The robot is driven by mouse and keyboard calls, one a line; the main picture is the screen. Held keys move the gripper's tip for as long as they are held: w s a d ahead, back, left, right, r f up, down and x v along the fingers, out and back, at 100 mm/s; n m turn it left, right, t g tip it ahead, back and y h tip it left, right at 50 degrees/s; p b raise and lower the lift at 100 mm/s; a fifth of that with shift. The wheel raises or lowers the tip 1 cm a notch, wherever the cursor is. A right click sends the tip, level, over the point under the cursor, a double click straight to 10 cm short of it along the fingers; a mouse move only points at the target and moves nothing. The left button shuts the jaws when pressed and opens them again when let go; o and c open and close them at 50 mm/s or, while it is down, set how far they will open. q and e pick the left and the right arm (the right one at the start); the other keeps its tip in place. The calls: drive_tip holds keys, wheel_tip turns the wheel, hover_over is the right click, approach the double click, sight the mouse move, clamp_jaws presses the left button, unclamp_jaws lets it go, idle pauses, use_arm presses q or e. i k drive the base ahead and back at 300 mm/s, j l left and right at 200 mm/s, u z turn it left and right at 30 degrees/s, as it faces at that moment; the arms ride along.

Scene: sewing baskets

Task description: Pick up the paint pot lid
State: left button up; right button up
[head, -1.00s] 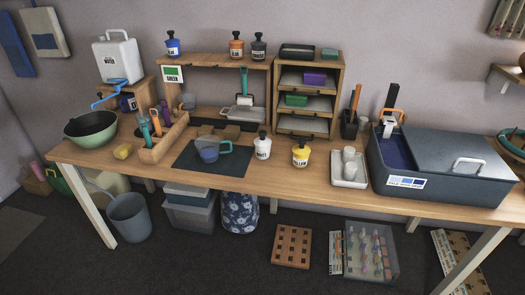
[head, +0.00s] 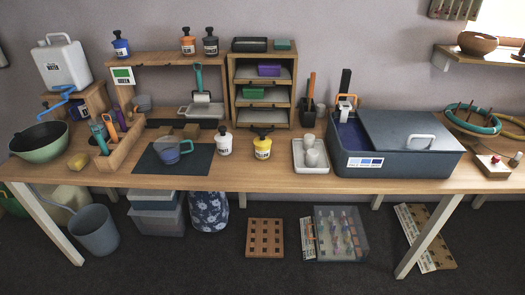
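Several small paint pots with dark knobbed lids are in the head view. A white pot (head: 224,145) and a yellow pot (head: 263,148) stand upright on the middle of the workbench. The white pot's lid (head: 223,129) and the yellow pot's lid (head: 262,132) sit on top of them. A blue pot (head: 121,47), an orange pot (head: 188,46) and a black pot (head: 210,46) stand on the wooden shelf, also topped with dark lids. I see no loose lid, and I cannot tell which lid is meant. Neither of my grippers is in view.
A dark mat (head: 195,164) with a blue cup (head: 168,150) lies left of the pots. A white tray (head: 299,165) and a large blue-grey tub (head: 420,165) stand right. The bench (head: 250,180) has a clear front strip. A bucket (head: 93,232) and a crate (head: 342,235) are on the floor.

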sight(261, 141)
drive_tip(key=i+j+z, duration=0.45)
drive_tip(key=i+j, duration=0.7)
drive_tip(key=z, duration=1.4)
